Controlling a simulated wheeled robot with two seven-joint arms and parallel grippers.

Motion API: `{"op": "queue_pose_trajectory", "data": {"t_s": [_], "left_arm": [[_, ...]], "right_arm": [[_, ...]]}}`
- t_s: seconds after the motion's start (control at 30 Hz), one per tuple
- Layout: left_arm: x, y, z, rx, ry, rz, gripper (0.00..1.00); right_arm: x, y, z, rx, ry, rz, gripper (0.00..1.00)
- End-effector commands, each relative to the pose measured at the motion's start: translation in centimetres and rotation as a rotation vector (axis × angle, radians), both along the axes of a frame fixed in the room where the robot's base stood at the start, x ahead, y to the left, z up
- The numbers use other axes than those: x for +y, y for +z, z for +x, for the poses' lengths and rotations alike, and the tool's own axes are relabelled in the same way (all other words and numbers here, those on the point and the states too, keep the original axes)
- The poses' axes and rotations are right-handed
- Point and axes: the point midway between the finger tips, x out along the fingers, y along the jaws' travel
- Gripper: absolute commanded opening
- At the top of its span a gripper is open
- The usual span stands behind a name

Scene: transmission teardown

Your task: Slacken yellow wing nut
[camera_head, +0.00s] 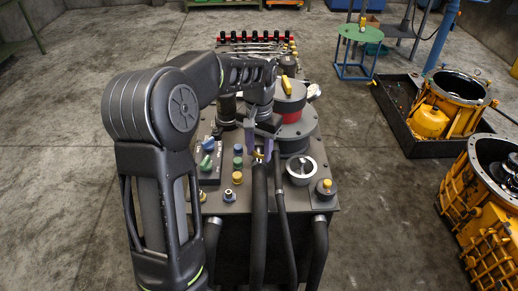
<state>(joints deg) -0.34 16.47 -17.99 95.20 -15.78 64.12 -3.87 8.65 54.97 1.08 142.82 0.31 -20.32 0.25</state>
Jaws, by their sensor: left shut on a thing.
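My left gripper (260,148) reaches down from above over the middle of the dark machine top (230,203). Its purple-tinted fingers are shut on a small yellow wing nut (258,156), which shows only in part between and below the fingertips. The wing nut sits just above a thick black hose that runs down the front of the machine. The fingers and the arm hide the area behind it. My right gripper is not in view.
Blue, green and yellow knobs (238,163) stand close left of the gripper. Tools lie on the far end.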

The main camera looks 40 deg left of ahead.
Motion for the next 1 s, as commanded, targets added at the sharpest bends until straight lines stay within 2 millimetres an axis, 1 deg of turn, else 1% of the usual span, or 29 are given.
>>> {"op": "queue_pose_trajectory", "data": {"t_s": [0.3, 0.5, 0.7, 1.0], "left_arm": [[0.06, 0.17, 0.09, -0.004, 0.290, 0.001, 0.00], [0.05, 0.18, 0.11, -0.005, 0.433, 0.000, 0.00], [0.06, 0.19, 0.14, -0.006, 0.518, 0.000, 0.00], [0.08, 0.18, 0.16, -0.007, 0.554, 0.000, 0.00]], "right_arm": [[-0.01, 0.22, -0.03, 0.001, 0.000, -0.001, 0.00], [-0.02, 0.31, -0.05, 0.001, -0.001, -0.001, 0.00], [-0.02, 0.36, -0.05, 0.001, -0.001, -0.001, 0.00], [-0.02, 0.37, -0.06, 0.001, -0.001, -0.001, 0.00]]}}
